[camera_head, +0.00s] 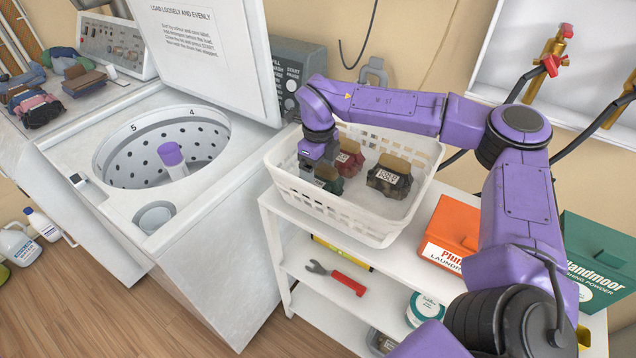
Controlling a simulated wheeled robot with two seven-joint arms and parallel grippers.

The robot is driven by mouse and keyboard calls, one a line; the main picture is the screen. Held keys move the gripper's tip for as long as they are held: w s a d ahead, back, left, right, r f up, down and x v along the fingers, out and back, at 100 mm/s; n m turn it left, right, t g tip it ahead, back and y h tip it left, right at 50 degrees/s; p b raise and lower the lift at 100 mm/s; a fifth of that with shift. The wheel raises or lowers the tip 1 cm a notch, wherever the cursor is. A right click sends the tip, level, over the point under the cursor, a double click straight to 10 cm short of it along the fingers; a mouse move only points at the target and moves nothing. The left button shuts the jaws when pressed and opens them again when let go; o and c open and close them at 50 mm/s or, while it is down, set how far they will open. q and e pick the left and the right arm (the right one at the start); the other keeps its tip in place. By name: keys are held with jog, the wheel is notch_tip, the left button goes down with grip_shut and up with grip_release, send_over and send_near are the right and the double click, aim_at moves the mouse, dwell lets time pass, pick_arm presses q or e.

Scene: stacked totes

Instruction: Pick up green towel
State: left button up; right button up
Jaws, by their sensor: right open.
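The green towel (329,180) is a small dark green folded bundle in the left part of the white laundry basket (352,220). A tan band or tag shows on its top. My right gripper (318,166) reaches down into the basket at the towel, and its jaws are open. The gripper and wrist hide part of the towel, and I cannot tell whether the fingers touch it. A dark red bundle (349,160) and a black bundle (388,180) with a white label lie beside it in the basket. My left gripper is out of view.
The basket stands on a white shelf cart (300,240). An orange detergent box (452,232) and a green washing powder box (594,255) stand to its right. A top-loading washer (160,185) with raised lid is at left. A red-handled wrench (340,278) lies below.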

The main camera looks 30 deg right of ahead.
jog(key=shift+a, duration=0.1)
jog(key=c, duration=1.4)
jog(key=shift+s, duration=0.15)
grip_shut()
jog(key=shift+f, duration=0.1)
